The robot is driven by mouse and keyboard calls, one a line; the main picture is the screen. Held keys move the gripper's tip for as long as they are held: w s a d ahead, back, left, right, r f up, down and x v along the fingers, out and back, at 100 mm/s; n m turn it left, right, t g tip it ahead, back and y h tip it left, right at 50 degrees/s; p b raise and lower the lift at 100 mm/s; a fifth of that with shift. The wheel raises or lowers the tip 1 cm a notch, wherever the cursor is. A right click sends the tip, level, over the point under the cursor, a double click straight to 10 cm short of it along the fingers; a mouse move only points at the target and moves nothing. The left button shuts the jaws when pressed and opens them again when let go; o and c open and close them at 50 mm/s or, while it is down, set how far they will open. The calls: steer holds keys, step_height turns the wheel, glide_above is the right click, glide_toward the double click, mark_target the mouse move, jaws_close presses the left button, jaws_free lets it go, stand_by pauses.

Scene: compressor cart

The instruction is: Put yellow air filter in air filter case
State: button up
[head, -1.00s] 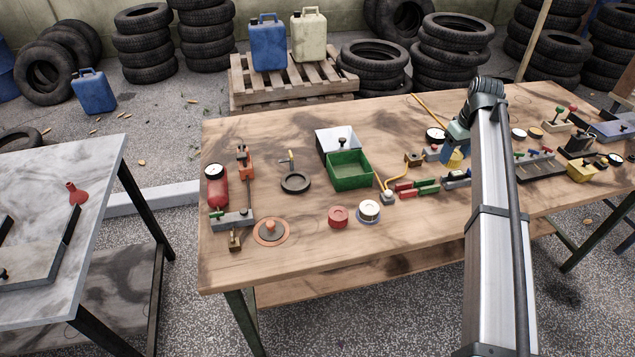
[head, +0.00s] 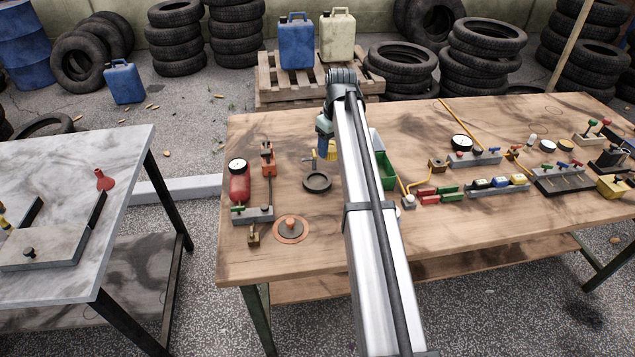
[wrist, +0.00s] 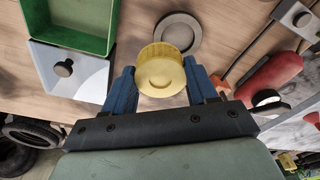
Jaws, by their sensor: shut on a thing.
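The yellow air filter (wrist: 163,72) is a short ribbed cylinder, held between the blue fingers of my gripper (wrist: 160,78) in the wrist view. In the head view my gripper (head: 326,142) and the filter (head: 333,154) are over the wooden table, partly hidden by my arm. A shallow round grey dish (head: 317,182) with a raised rim may be the air filter case; I cannot be sure. It also shows in the wrist view (wrist: 194,30), just beyond the filter and slightly right. The filter appears above the table and apart from the dish.
A green open box (head: 388,172) and a pale plate with a black knob (wrist: 85,77) lie beside the dish. A red cylinder with a gauge (head: 239,184) stands left. A copper disc (head: 291,230) lies in front. Several fittings fill the table's right side.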

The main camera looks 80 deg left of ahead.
steer(key=s, duration=0.3)
glide_toward(317, 181)
steer(key=shift+n, duration=0.3)
steer(key=shift+s+a+f, duration=0.1)
steer(key=shift+f, duration=1.3)
steer(key=shift+s+a+f, duration=0.1)
steer(key=shift+f, duration=1.25)
steer(key=shift+f, duration=0.1)
steer(key=o, duration=1.1)
steer(key=r, duration=0.8)
steer(key=d+r, duration=0.1)
steer(key=r, duration=0.3)
steer(key=shift+w+d+r, duration=0.1)
steer(key=shift+w, duration=0.3)
